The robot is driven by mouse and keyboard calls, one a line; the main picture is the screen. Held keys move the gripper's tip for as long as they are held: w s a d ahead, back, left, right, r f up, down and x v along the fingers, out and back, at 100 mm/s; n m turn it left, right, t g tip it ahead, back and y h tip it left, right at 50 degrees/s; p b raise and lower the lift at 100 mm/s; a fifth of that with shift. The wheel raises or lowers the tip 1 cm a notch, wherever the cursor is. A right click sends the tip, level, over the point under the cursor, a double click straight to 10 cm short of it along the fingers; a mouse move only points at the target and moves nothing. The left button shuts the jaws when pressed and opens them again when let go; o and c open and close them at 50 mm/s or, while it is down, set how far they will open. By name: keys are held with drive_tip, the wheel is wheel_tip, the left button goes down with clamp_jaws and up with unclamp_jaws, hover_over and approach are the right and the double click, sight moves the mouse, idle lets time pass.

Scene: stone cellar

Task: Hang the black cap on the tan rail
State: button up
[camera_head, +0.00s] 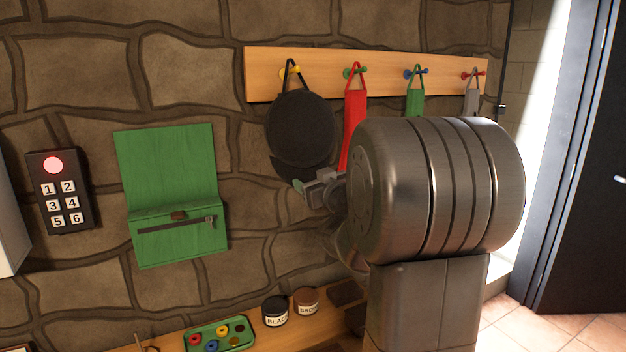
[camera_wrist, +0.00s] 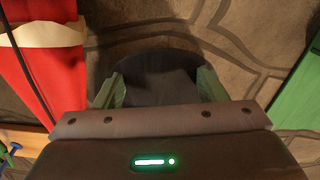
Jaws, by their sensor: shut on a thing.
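The black cap (camera_head: 301,127) is against the tan rail (camera_head: 320,85) at its left end, crown facing out and brim down. Its loop is up at the yellow peg (camera_head: 290,72) and appears to pass around it; whether the peg bears the weight I cannot tell. My gripper (camera_head: 312,187) is at the cap's lower edge. In the wrist view, the green fingers of my gripper (camera_wrist: 161,88) are on both sides of the dark brim (camera_wrist: 160,70), shut on it. My wrist hides part of the brim.
A red item (camera_head: 354,110), a green item (camera_head: 414,104) and a grey item (camera_head: 471,102) hang to the right. A green wall box (camera_head: 172,170) and keypad (camera_head: 62,190) are left. Below, a shelf holds a paint tray (camera_head: 220,335) and jars (camera_head: 275,311).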

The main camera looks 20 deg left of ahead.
idle(0.3)
drive_tip(key=o, duration=1.1)
drive_tip(key=shift+s+d, duration=0.1)
drive_tip(key=v, duration=1.3)
drive_tip(key=shift+s+d+b, duration=0.2)
drive_tip(key=shift+b, duration=0.2)
drive_tip(key=x, duration=1.2)
drive_tip(key=shift+p, duration=0.3)
drive_tip(key=shift+w, duration=0.1)
